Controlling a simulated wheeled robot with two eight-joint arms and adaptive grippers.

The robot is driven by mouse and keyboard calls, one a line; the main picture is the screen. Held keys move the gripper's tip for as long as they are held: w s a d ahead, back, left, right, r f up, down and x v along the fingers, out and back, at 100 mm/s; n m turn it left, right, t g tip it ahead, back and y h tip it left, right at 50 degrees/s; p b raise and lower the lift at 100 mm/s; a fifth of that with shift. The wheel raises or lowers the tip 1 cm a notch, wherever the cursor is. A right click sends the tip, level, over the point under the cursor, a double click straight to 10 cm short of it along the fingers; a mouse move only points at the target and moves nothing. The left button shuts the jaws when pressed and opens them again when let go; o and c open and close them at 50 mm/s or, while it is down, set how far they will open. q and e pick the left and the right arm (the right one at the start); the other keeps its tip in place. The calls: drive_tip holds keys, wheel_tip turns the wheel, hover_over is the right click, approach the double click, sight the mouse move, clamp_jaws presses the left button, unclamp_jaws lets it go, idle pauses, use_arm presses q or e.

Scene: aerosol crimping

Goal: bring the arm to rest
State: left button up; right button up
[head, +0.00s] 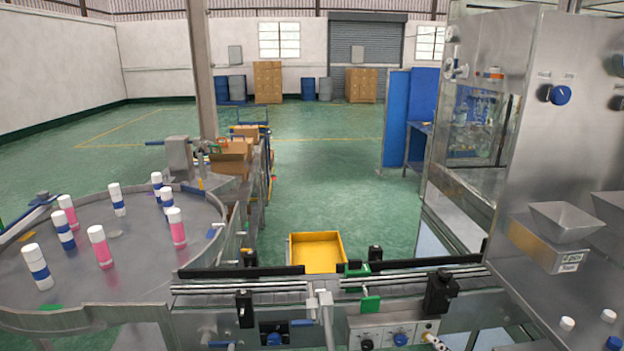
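Neither of my grippers nor my arms can be made out in the head view. A round steel table (130,265) at the left carries several upright aerosol cans. Some are pink with white caps, such as one pink can (100,248). Others are blue and white, such as one near the front (38,268). A conveyor (240,288) runs from the table toward the steel crimping machine (580,120) at the right. I see no can on the visible stretch of conveyor.
A yellow bin (318,250) is behind the conveyor. A control box (390,330) with knobs is below it. White caps (567,323) and a blue cap (613,343) lie at the lower right. Cardboard boxes (232,155) are behind the table. Green floor beyond is open.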

drive_tip(key=s+a+f+n+g+y, duration=0.1)
drive_tip(key=s+a+f+n+g, duration=0.3)
drive_tip(key=a+n, duration=0.55)
drive_tip(key=s+d+f+n+g+h, duration=0.1)
drive_tip(key=s+d+n+g+h, duration=0.2)
drive_tip(key=n, duration=1.2)
drive_tip(key=s+d, duration=0.1)
drive_tip(key=s, duration=0.2)
drive_tip(key=shift+f+g, duration=0.4)
drive_tip(key=shift+s+d, duration=0.1)
